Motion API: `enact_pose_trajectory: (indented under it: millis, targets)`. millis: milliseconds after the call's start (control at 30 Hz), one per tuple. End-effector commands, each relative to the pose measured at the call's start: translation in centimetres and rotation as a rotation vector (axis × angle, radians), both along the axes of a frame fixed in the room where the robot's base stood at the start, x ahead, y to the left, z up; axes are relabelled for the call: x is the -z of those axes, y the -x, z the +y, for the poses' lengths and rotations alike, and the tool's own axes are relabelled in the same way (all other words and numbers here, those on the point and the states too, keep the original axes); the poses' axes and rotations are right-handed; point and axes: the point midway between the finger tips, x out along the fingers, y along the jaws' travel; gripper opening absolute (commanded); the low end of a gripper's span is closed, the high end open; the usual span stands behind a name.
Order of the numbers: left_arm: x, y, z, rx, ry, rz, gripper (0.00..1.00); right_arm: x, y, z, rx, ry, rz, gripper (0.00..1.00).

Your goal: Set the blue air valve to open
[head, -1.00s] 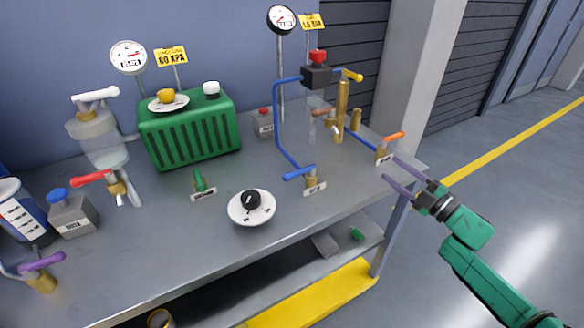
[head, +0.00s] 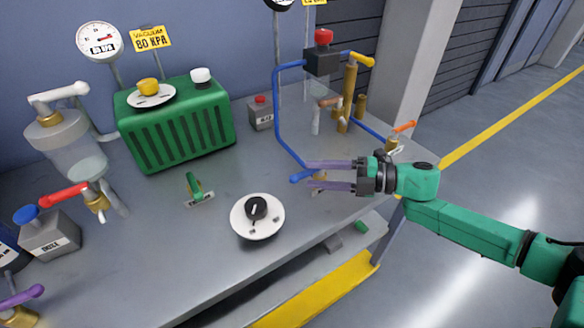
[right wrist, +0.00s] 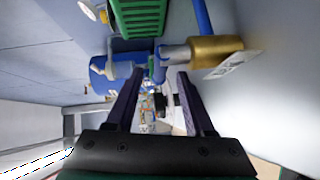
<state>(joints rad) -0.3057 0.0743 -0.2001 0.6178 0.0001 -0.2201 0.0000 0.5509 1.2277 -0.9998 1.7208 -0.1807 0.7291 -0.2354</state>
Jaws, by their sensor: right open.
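The blue air valve's lever (head: 301,177) sits near the front right of the bench, with its rounded end pointing left. My right gripper (head: 309,175) has come in from the right and is open. Its two purple fingers lie one behind and one in front of the lever, and they hide most of the valve body and its label. In the right wrist view the blue lever (right wrist: 158,70) shows between the open fingertips (right wrist: 160,80), with the brass valve body (right wrist: 215,50) to the right. I cannot tell whether a finger touches the lever. My left gripper is not in view.
A blue pipe (head: 277,115) rises just behind the valve. An orange-handled valve (head: 404,127) stands to the right, behind my arm. A white dial plate with a black knob (head: 257,216) is at the left front. The green pump box (head: 175,125) stands farther back.

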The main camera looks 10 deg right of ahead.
Motion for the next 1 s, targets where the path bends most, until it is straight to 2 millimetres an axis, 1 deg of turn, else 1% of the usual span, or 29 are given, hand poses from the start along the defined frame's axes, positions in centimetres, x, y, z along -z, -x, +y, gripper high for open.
enact_pose_trajectory:
  millis: [33, 100, 200, 333, 567, 667, 700, 733, 1000]
  targets:
    - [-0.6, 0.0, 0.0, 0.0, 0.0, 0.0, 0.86, -0.4, -0.5, 1.3, -0.003, -0.004, -0.004, 0.53]
    - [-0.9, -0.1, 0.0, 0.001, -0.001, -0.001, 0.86, 0.0, -1.1, 2.9, -0.003, -0.003, -0.003, 0.53]
    - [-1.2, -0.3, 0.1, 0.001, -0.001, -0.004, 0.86, 0.4, -1.8, 4.5, -0.001, -0.003, -0.001, 0.53]
    - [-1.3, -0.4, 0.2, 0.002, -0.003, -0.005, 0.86, 0.7, -2.3, 5.5, 0.002, 0.001, -0.001, 0.53]
    - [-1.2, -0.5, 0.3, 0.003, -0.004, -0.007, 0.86, 0.9, -2.3, 5.6, 0.002, 0.002, -0.001, 0.53]
    - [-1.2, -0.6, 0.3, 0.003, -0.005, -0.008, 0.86, 0.9, -2.3, 5.6, 0.002, 0.0, 0.0, 0.19]
    - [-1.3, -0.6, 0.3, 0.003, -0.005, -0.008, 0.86, 0.9, -2.3, 5.6, 0.002, 0.0, 0.0, 0.04]
    - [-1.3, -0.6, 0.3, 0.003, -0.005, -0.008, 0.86, 0.9, -2.3, 5.6, 0.002, 0.0, 0.0, 0.0]
    - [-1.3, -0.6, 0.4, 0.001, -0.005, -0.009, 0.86, 0.9, -2.3, 5.6, 0.002, 0.001, 0.0, 0.0]
